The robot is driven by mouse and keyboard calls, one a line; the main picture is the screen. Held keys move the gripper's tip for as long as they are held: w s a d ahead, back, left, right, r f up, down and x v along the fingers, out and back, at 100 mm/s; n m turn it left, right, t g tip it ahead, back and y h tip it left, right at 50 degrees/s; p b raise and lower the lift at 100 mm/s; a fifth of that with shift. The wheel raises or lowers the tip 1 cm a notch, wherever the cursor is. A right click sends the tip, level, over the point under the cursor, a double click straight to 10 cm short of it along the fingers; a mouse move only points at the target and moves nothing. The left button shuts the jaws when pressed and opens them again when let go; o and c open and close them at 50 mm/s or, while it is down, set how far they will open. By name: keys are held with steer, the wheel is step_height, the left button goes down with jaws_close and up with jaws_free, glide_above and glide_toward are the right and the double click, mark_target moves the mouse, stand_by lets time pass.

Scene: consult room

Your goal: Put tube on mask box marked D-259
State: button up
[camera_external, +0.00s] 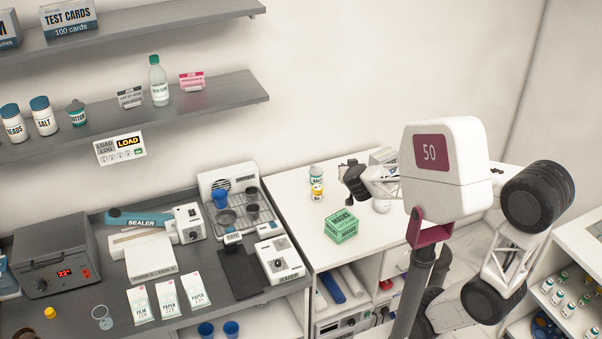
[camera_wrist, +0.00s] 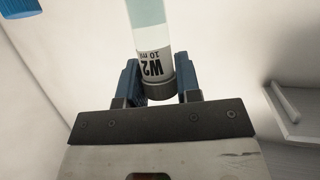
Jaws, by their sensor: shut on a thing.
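My gripper (camera_wrist: 158,78) is shut on a tube (camera_wrist: 150,38) in the wrist view. The tube has a pale teal upper part, a white label reading W2 10 ml and a dark grey cap between the blue fingers. The label reads upside down in this view, and the tube's far end is out of frame. In the external view my gripper (camera_external: 352,180) is over the white counter, left of my arm; the tube cannot be made out there. A green box (camera_external: 341,227) with small print sits on the counter in front of it. No D-259 mark is readable.
A white and yellow bottle (camera_external: 316,182) stands just left of my gripper. A pale box (camera_external: 383,156) is partly hidden behind my arm. A grey bench (camera_external: 240,274) with devices lies to the left. The counter left of the green box is clear.

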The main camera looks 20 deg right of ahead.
steer(key=s+f, duration=0.3)
steer(key=s, duration=0.7)
steer(key=s+a+f+n+y, duration=0.1)
steer(key=s+f, duration=0.2)
steer(key=s, duration=0.7)
steer(key=shift+f, duration=0.25)
steer(key=shift+s, duration=0.1)
steer(key=shift+a, duration=0.1)
steer(key=w+a, duration=0.1)
steer(key=w, duration=0.7)
steer(key=w+a+f, duration=0.1)
steer(key=w, duration=0.6)
steer(key=shift+w+a+f, duration=0.25)
steer(key=shift+w, duration=0.15)
stand_by(0.3)
steer(key=shift+f, duration=1.75)
